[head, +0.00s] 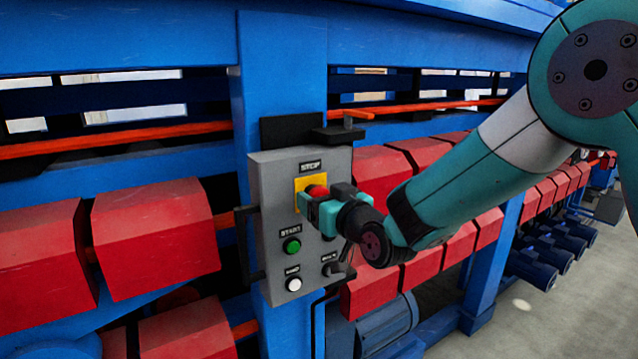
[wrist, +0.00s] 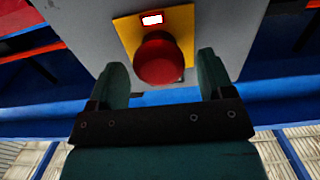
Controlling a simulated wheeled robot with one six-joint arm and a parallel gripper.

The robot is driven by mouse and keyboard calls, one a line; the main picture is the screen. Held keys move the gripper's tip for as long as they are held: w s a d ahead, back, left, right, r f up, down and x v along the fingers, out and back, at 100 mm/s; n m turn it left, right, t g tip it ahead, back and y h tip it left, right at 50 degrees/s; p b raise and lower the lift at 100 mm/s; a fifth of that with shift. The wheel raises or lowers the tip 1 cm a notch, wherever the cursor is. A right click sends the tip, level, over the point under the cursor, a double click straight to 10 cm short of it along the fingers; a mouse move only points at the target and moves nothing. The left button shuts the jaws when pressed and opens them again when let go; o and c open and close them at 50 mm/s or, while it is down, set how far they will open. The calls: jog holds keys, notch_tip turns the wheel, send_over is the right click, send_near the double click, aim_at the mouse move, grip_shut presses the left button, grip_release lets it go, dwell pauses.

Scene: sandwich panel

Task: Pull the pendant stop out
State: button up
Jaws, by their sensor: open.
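The pendant (head: 265,190) is a grey box fixed on a blue upright. Its red mushroom stop button (head: 316,190) sits on a yellow plate under a STOP label, partly hidden by my gripper in the head view. In the wrist view the red stop button (wrist: 159,58) stands on its yellow plate (wrist: 127,30), with a small lit white-and-red mark above it. My gripper (head: 318,203) is at the button. In the wrist view my open gripper (wrist: 161,80) has one finger on each side of the button, with gaps showing on both sides. I cannot tell whether the fingertips reach past its head.
Below the stop are a green start button (head: 292,246), a white button (head: 294,284) and a black knob (head: 334,268). A dark bracket (head: 338,133) juts out above the pendant. Red panels (head: 155,235) and blue beams surround it. Grey floor lies at right.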

jog(key=shift+w+a, duration=0.35)
jog(key=shift+w, duration=0.2)
jog(key=c, duration=1.2)
jog(key=shift+s+d+f+b, duration=0.1)
jog(key=shift+s+f+b, duration=0.1)
jog(key=shift+b, duration=0.15)
jog(key=shift+c, duration=0.2)
jog(key=shift+s+d+r+b, duration=0.1)
jog(key=shift+s+d+b, duration=0.3)
jog(key=shift+b, duration=0.5)
jog(key=shift+a, duration=0.1)
jog(key=o, duration=1.2)
jog(key=shift+s, duration=0.1)
jog(key=shift+o, duration=0.2)
jog(key=shift+s, duration=0.1)
